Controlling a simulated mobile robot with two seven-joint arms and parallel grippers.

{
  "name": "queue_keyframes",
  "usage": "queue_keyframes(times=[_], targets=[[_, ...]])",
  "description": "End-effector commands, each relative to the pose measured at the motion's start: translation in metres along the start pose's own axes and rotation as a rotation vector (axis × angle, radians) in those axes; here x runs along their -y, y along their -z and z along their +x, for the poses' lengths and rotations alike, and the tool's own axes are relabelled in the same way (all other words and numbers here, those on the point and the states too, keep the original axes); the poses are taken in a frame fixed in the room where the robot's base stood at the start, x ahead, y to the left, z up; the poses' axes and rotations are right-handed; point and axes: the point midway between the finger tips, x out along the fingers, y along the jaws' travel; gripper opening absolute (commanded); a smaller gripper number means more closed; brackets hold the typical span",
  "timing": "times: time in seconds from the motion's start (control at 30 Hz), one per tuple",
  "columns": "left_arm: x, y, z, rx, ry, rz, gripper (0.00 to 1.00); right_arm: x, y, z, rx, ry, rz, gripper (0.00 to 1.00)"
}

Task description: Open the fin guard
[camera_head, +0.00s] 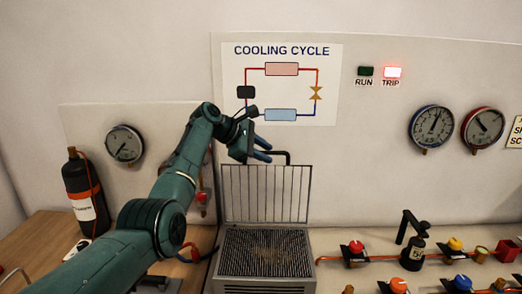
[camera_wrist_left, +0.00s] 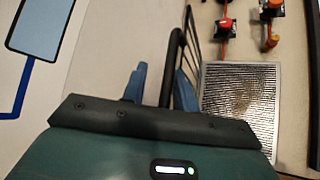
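The fin guard (camera_head: 265,193) is a wire grille standing upright at the back edge of the finned unit (camera_head: 225,265), swung up off the fins. A black bar (camera_head: 290,158) shows at its top edge. My left gripper (camera_head: 264,150) is at the guard's top, with its blue fingers apart. In the left wrist view the black bar (camera_wrist_left: 174,70) runs between the fingers, close to the right one, with a gap to the left one. Part of the guard (camera_wrist_left: 191,38) shows behind the right finger. The bare fins (camera_wrist_left: 240,100) carry a brown patch. My right gripper is out of view.
A black bottle (camera_head: 86,195) stands on the wooden bench at left. Red and yellow valves, an orange pipe and a black lever (camera_head: 413,240) fill the bench at right. A gauge (camera_head: 124,144) hangs on the left panel. The TRIP lamp (camera_head: 392,72) is lit.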

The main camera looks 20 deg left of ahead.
Motion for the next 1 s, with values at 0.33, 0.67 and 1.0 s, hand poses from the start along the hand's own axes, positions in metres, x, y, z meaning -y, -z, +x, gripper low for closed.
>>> queue_keyframes(times=[0.33, 0.67, 1.0], targets=[[0.004, 0.006, -0.037, -0.007, 0.001, -0.001, 0.33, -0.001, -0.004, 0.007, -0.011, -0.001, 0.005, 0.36], [0.002, 0.001, -0.11, -0.002, -0.003, 0.001, 0.33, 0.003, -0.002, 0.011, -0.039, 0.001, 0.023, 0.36], [0.001, -0.001, -0.134, 0.0, -0.001, 0.0, 0.33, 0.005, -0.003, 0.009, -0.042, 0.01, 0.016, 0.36]])
